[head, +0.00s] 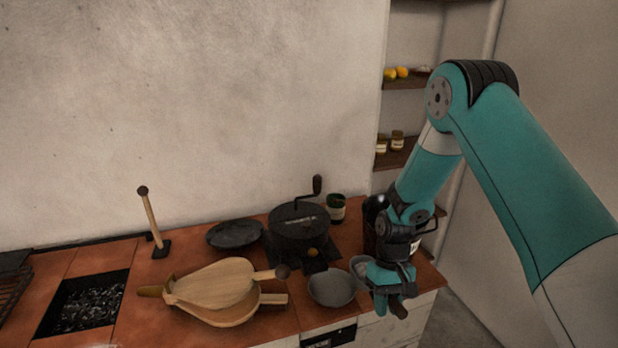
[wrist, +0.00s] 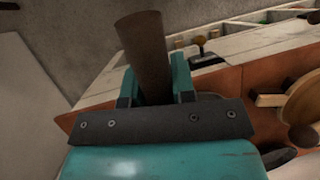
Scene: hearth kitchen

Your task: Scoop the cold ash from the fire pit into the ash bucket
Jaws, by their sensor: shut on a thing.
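The fire pit (head: 85,303) is a dark rectangular recess at the left of the tiled counter, with grey and black flecked ash in it. My gripper (head: 390,296) is at the counter's right front corner, far from the pit. It is shut on a brown rounded handle, which rises between the fingers (wrist: 157,82) in the wrist view (wrist: 143,50). A grey metal piece (head: 358,267) shows just left of the gripper; I cannot tell whether it belongs to the held handle. A dark round vessel (head: 374,208) stands partly behind my wrist; I cannot tell whether it is the ash bucket.
Wooden bellows (head: 215,285) lie between the pit and a grey bowl (head: 332,287) beside my gripper. A black crank grinder (head: 299,225), a dark pan (head: 235,233) and an upright wooden-handled tool (head: 151,220) stand at the back. A shelf (head: 397,158) is behind my arm.

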